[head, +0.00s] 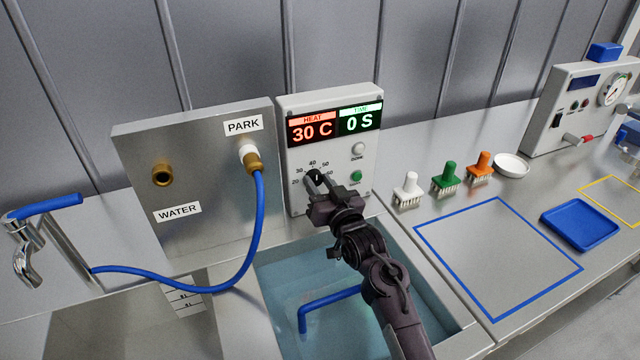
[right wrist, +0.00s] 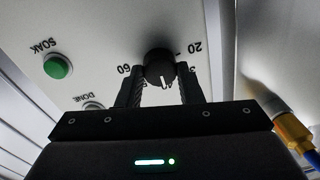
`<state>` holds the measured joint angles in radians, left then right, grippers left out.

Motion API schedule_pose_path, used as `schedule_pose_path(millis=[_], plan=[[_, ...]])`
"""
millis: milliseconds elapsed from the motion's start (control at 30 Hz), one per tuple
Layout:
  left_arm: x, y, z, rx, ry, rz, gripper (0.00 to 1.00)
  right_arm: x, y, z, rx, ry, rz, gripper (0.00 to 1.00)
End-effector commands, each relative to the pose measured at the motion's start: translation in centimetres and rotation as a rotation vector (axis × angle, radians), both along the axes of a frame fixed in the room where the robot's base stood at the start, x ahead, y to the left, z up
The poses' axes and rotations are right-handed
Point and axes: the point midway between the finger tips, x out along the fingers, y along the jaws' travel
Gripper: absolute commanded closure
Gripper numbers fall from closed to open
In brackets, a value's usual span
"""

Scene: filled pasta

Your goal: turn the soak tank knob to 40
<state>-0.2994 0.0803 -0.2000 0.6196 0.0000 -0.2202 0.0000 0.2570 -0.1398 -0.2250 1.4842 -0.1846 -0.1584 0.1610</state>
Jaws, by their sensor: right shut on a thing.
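The soak tank knob (head: 315,175) is black and sits low on the control box's front, inside a dial whose marks 20, 30, 40 and 50 show in the head view. My right gripper (head: 321,184) reaches it from the front and is shut on it. In the right wrist view the knob (right wrist: 158,64) stands between my right gripper's two fingers (right wrist: 160,90), with its white pointer line visible. This view is upside down; 20 and 60 are readable. The red HEAT display (head: 312,130) reads 30 C. The left gripper is out of view.
The green TIME display (head: 358,121) reads 0 S. A green SOAK button (head: 355,177) and a pale DONE button (head: 358,149) sit right of the knob. A blue hose (head: 258,215) runs left. The water tank (head: 280,275) lies below. Several brushes (head: 446,178) stand right.

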Motion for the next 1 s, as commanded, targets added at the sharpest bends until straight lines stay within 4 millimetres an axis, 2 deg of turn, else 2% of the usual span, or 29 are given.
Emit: schedule_pose_path(millis=[133, 167, 300, 667, 833, 1000], plan=[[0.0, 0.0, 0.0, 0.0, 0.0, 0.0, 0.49, 0.0, 0.0, 0.1, 0.0, -0.001, 0.0, 0.9], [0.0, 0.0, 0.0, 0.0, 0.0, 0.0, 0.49, 0.0, 0.0, 0.1, 0.0, -0.001, 0.0, 0.63], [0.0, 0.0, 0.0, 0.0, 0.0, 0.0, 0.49, 0.0, 0.0, 0.1, -0.001, -0.002, 0.0, 0.45], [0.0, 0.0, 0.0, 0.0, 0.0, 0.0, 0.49, 0.0, 0.0, 0.5, -0.001, -0.003, -0.001, 0.45], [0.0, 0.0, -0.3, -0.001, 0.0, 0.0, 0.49, 0.0, 0.0, 3.1, -0.001, -0.006, 0.0, 0.45], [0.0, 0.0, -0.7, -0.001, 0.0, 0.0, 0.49, 0.0, 0.0, 7.3, 0.0, -0.009, 0.0, 0.45]])
